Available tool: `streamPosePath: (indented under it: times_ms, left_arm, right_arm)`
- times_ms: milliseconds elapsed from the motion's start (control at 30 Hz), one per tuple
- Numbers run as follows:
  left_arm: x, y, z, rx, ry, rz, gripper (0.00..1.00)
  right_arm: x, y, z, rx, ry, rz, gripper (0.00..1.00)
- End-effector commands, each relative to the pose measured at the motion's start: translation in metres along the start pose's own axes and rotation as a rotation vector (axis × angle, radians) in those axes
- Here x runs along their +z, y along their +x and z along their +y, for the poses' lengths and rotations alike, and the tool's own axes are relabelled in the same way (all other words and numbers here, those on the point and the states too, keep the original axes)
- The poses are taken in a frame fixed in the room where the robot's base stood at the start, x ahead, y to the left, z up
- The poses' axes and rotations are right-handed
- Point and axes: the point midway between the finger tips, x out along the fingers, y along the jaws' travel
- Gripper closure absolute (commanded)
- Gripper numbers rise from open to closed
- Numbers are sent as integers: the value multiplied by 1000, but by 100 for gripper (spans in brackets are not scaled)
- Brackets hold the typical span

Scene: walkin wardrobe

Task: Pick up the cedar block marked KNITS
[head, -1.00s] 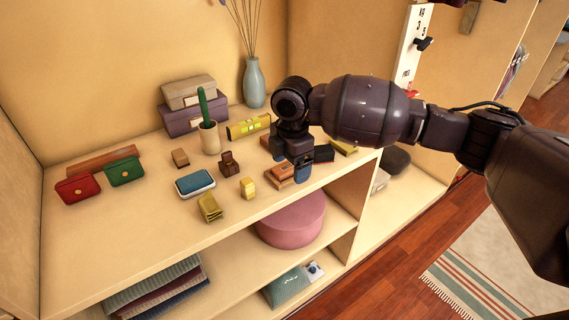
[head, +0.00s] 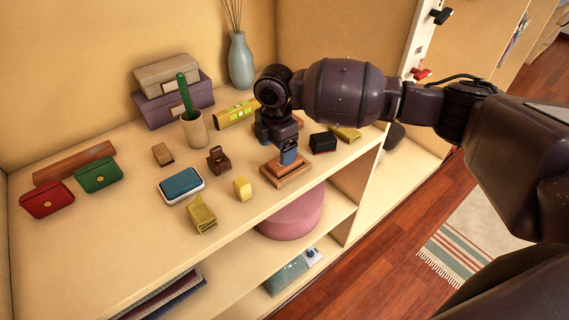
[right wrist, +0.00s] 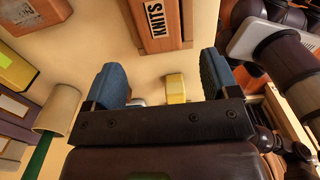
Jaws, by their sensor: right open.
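The cedar block marked KNITS (right wrist: 160,28) shows at the top middle of the right wrist view, its label facing the camera. In the head view I take it to be the orange-brown wooden block (head: 287,174) near the shelf's front edge, right of the small yellow block. My right gripper (head: 289,157) is over this block in the head view, fingers pointing down. In the right wrist view its two blue fingertips (right wrist: 162,78) are wide apart and empty, with the KNITS block beyond the gap. My left gripper is not in view.
Another labelled wooden block (right wrist: 36,14) lies further back. A black box (head: 323,143) stands right of the gripper, the yellow block (head: 242,188) to its left, and a brown item (head: 218,159) nearby.

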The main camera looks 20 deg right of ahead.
Motion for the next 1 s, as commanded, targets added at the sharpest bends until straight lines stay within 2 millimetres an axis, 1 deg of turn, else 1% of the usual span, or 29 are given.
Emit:
streamPosePath:
  times_ms: [167,267,500,600,767,800,867,1000]
  left_arm:
    - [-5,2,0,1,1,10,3]
    - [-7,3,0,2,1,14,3]
    - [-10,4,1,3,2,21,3]
    - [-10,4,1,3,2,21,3]
    - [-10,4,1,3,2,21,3]
    - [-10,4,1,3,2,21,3]
    - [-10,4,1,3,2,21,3]
    - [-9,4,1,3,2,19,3]
  right_arm:
    - [0,10,-1,-1,-1,0,19]
    - [2,19,-1,-1,-1,-1,19]
    - [4,51,-2,-1,0,0,19]
    - [4,56,-2,1,-1,-1,19]
    - [4,57,-2,1,-1,-1,19]
    - [4,56,-2,1,-1,-1,21]
    - [4,56,-2,1,-1,-1,30]
    - [4,56,-2,1,-1,-1,51]
